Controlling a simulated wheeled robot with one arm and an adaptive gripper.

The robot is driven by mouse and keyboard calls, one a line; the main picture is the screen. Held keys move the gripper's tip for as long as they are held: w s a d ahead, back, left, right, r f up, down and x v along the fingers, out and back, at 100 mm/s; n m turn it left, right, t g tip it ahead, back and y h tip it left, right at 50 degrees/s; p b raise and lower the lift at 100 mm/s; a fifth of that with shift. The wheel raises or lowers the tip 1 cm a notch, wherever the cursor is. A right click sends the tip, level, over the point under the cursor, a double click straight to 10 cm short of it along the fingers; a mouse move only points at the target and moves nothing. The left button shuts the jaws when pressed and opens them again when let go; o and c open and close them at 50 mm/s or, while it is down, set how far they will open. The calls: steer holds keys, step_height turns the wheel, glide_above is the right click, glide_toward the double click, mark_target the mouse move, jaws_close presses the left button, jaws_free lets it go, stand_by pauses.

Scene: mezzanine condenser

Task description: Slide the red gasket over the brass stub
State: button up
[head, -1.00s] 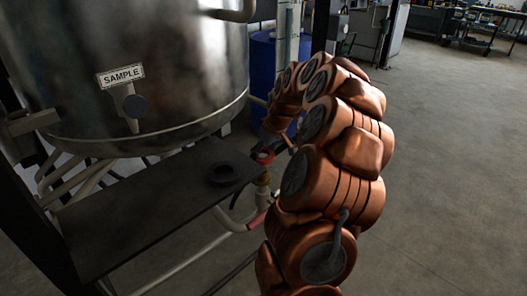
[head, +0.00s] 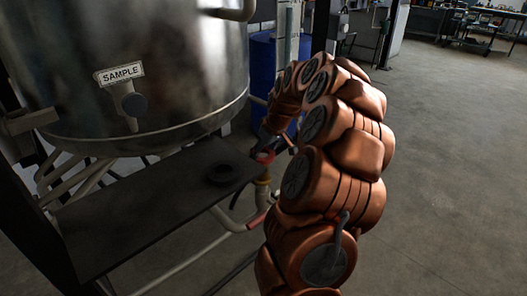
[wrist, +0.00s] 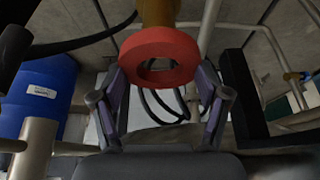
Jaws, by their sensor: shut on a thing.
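The red gasket (wrist: 160,55) is a thick flat ring. My gripper (wrist: 160,82) is shut on it, with a finger at each side of the ring. The brass stub (wrist: 157,12) shows at the top of the wrist view, behind the gasket's far rim, which hides part of it. The gasket's hole shows hoses and a pale surface, not brass. In the head view the gasket (head: 265,157) is small and above the brass stub (head: 262,190). Whether they touch cannot be told. My arm hides part of this area.
A dark shelf (head: 150,215) carries a black ring (head: 222,173) left of the gasket. A large steel tank (head: 190,75) labelled SAMPLE stands above the shelf. Pale pipes and black hoses run below and around. A blue drum (head: 263,60) is behind. Open floor lies to the right.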

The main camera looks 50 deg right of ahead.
mark_target(271, 158)
steer(key=shift+f+b, duration=2.1)
steer(key=shift+f, duration=2.45)
stand_by(0.4)
steer(key=o, duration=0.9)
steer(key=shift+o, duration=0.2)
steer(key=v, duration=1.2)
